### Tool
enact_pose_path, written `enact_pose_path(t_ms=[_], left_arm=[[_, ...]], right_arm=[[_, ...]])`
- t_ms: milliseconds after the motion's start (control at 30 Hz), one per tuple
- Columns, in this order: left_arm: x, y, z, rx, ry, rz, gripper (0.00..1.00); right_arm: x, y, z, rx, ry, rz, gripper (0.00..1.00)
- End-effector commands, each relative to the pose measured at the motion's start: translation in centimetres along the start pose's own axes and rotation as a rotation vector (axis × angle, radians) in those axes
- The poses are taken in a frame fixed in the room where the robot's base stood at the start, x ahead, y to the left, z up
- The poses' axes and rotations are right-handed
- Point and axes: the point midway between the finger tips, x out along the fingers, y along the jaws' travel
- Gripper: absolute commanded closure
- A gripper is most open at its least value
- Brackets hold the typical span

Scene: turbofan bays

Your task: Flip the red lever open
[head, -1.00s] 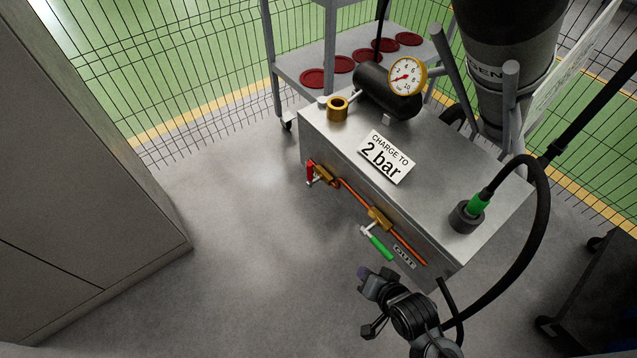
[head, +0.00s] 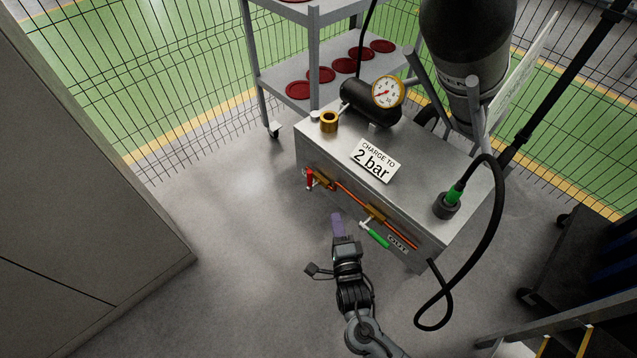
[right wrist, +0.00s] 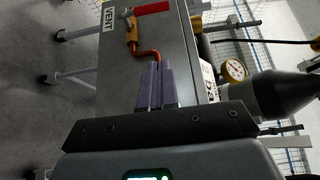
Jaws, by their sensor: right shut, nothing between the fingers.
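The red lever (head: 309,179) is on the brass valve at the left end of the copper pipe, on the front face of the grey metal box (head: 430,173). In the right wrist view the red lever (right wrist: 152,8) shows at the top, beside a VENT label (right wrist: 108,17). My right gripper (head: 338,222) is in front of the box, below and right of the lever and apart from it. Its purple fingers (right wrist: 155,86) are together with nothing between them. My left gripper is not in view.
A black hose (head: 497,220) loops at the box's right. A gauge (head: 388,92) sits on top. A tall cabinet (head: 70,150) stands left; the floor between is clear.

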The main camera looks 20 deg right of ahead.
Motion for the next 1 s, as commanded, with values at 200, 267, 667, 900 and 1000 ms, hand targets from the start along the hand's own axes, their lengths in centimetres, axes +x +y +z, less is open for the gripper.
enact_pose_path(t_ms=[200,267,667,900,1000], left_arm=[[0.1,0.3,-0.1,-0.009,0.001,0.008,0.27],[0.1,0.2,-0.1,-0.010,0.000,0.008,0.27],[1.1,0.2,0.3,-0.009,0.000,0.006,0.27],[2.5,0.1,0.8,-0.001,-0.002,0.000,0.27],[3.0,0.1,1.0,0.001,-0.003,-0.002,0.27]], right_arm=[[0.0,0.0,0.1,0.001,-0.002,0.000,1.00],[0.0,0.0,0.1,0.001,-0.002,0.000,1.00],[3.1,0.1,0.1,-0.001,-0.002,-0.003,1.00],[7.5,0.2,0.1,-0.001,-0.002,-0.003,1.00],[9.3,0.2,0.1,-0.002,-0.002,-0.003,1.00]])
